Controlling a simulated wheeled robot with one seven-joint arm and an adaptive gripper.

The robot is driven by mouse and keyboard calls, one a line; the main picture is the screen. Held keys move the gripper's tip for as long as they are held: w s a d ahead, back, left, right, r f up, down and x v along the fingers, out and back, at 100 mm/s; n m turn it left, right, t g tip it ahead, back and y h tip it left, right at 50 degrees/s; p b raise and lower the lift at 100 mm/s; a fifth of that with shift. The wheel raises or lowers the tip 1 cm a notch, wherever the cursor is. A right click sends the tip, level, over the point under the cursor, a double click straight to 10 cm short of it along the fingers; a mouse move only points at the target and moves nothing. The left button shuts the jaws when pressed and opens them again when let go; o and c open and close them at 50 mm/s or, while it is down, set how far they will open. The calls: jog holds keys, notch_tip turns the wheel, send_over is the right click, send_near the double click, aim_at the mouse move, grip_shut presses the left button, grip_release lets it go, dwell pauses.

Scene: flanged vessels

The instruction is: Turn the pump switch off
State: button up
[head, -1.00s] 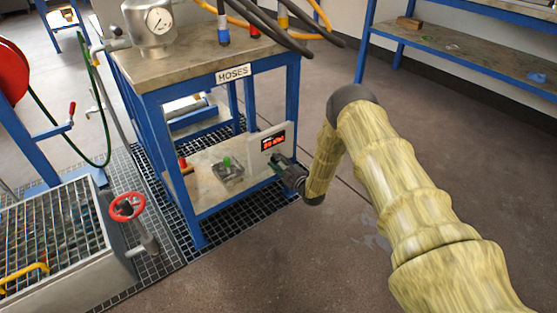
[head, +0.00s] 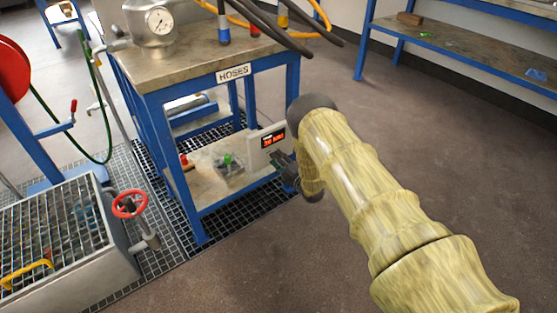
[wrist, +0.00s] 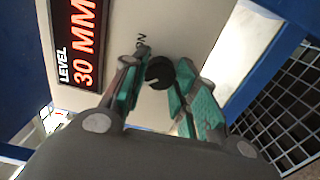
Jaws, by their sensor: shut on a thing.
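The pump switch (wrist: 159,72) is a small dark round knob on a pale panel in the wrist view. Letters that look like "ON" stand beside it. My gripper (wrist: 158,84) has its two green-padded fingers on either side of the knob, closed on it. In the head view my gripper (head: 284,168) is at the front of the pale panel (head: 262,154) under the table; the knob is hidden there behind the gripper. How the knob is turned is hard to tell.
A red-lit display (wrist: 86,30) on the panel reads "LEVEL 30 MM". The blue table frame (head: 292,90) and a lower shelf (head: 205,190) surround the panel. A red valve wheel (head: 129,204) and a grated basin (head: 60,235) stand at left. Open floor lies at right.

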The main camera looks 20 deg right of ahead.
jog(key=shift+a, duration=0.15)
jog(key=o, duration=1)
jog(key=v, duration=1.2)
jog(key=shift+s, duration=0.1)
